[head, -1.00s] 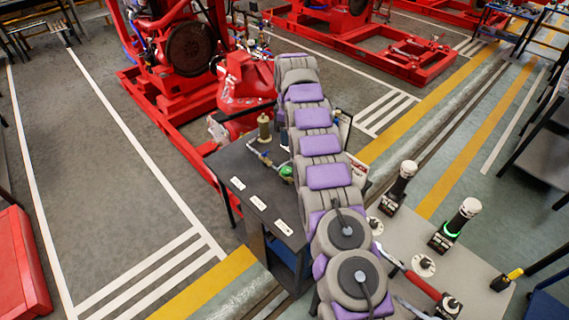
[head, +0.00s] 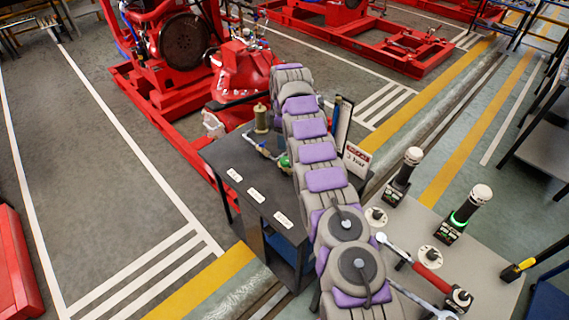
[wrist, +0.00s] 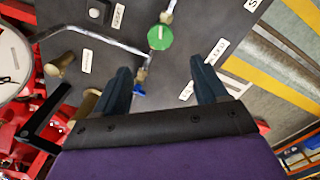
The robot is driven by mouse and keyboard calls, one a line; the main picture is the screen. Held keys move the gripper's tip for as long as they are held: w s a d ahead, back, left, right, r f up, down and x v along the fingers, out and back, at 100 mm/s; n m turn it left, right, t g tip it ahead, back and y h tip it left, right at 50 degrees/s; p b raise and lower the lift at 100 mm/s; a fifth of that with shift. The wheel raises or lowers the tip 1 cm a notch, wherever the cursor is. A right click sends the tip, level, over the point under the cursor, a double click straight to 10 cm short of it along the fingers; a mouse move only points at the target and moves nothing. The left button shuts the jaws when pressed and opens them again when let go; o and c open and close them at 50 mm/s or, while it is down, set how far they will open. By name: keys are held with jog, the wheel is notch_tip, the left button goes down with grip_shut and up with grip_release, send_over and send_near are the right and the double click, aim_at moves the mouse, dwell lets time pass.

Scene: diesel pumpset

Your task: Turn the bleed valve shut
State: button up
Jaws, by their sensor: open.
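A green round valve knob (wrist: 160,38) sits on thin metal pipework above the dark tabletop in the wrist view. It also shows in the head view (head: 284,160), partly hidden beside my arm. A small blue handle (wrist: 138,90) is on a brass fitting below it. I cannot tell from the pictures which of the two is the bleed valve. My gripper (wrist: 160,67) is open and empty, its dark fingers on either side of the pipe line. The green knob lies just beyond the fingertips, and the blue handle shows between the fingers. I see no contact.
The dark table (head: 222,155) bears white labels and a brass cylinder (head: 262,118). A red pump machine (head: 178,60) stands behind. A grey bench (head: 485,235) with two dark cylindrical devices and tools is at right. Open floor lies left of the table.

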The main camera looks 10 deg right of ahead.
aim_at(285, 160)
notch_tip(285, 160, down, 11)
jog(key=b, duration=0.3)
jog(key=shift+s, duration=0.1)
jog(key=c, duration=1.1)
